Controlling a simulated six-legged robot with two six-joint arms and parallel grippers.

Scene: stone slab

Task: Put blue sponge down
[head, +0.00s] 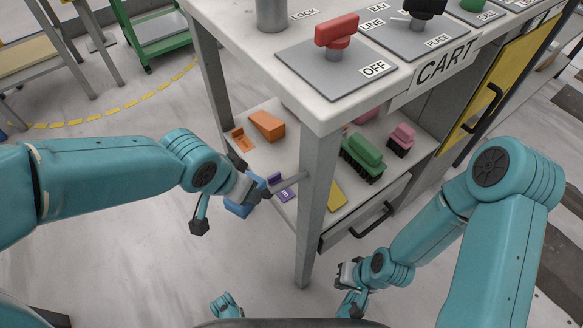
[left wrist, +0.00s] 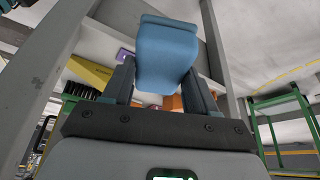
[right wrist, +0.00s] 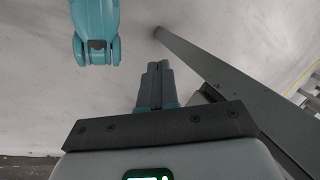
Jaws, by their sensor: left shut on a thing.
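The blue sponge (head: 238,209) is held in my left gripper (head: 258,188), at the open side of the cart's lower shelf (head: 270,152). In the left wrist view the sponge (left wrist: 167,52) sits between both fingers (left wrist: 165,82) and sticks out past their tips. Whether it touches the shelf is hard to tell. My right gripper (right wrist: 158,72) is shut and empty, its fingers together over the floor. In the head view it is low, in front of the cart.
The shelf holds orange pieces (head: 267,125), a purple piece (head: 286,195), a green brush (head: 362,155), a yellow piece (head: 337,196) and a pink-topped brush (head: 401,139). A grey cart leg (head: 314,205) stands right of my left gripper. The cart top (head: 262,55) overhangs the shelf.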

